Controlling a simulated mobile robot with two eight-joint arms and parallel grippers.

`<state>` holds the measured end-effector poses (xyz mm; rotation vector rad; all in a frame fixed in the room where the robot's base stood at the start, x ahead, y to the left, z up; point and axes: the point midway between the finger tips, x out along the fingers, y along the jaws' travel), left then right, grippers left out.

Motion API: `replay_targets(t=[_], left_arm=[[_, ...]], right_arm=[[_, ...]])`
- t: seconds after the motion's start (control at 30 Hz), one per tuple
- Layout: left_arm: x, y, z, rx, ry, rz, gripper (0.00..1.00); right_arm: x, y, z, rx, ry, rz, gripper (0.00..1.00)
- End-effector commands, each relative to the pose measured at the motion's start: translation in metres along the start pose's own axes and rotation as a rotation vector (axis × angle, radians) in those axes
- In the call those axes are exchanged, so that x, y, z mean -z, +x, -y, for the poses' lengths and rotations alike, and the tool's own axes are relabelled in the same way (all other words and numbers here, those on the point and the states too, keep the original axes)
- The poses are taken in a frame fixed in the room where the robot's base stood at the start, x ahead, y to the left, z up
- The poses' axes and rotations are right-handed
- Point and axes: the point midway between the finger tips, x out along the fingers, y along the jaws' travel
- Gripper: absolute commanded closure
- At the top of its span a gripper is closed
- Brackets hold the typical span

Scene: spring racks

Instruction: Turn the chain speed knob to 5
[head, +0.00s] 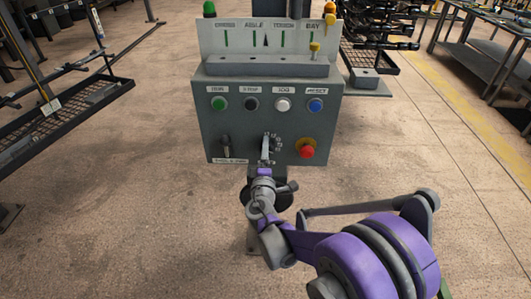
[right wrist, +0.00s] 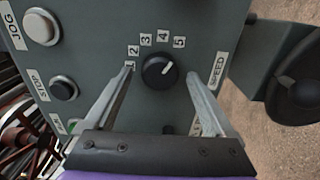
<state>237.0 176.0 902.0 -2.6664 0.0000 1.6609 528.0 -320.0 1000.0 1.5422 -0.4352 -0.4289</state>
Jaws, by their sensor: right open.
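The chain speed knob (right wrist: 158,71) is a round black dial in the right wrist view, below an arc of labels 1 to 5. Its white pointer line slants to the upper right, roughly toward the 5 label (right wrist: 179,42). A SPEED label (right wrist: 216,72) is to the right. My right gripper (right wrist: 160,73) is open, one finger on each side of the knob, with visible gaps. In the head view my right gripper (head: 265,162) is in front of the grey control box (head: 236,128) and largely hides the knob. My left gripper is not in view.
The box carries green (head: 219,103), black (head: 251,103), white (head: 283,104) and blue (head: 315,105) buttons. A red mushroom button (head: 306,151) is right of the knob, and a dark switch (head: 226,146) is left.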

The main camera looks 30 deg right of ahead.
Motion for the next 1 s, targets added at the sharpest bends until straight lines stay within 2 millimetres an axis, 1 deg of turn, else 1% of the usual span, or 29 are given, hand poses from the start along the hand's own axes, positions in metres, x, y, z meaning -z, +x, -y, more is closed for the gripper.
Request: replay_targets(t=[0.17,0.4,0.5,0.6,0.7,1.0], left_arm=[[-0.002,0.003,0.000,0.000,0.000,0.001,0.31],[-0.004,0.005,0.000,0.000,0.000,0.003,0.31],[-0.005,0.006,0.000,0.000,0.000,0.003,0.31],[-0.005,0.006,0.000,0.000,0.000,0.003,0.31],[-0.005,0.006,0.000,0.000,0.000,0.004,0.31],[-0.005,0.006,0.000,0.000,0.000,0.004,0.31]], right_arm=[[0.001,-0.027,0.001,0.001,0.000,-0.004,0.12],[0.001,-0.076,0.001,0.001,0.001,-0.004,0.12],[0.001,-0.091,0.001,0.001,0.000,-0.004,0.12],[0.001,-0.100,0.000,0.001,0.001,-0.002,0.12],[0.000,-0.104,0.000,0.001,0.001,-0.001,0.12],[0.000,-0.105,0.000,0.000,0.001,0.000,0.12]])
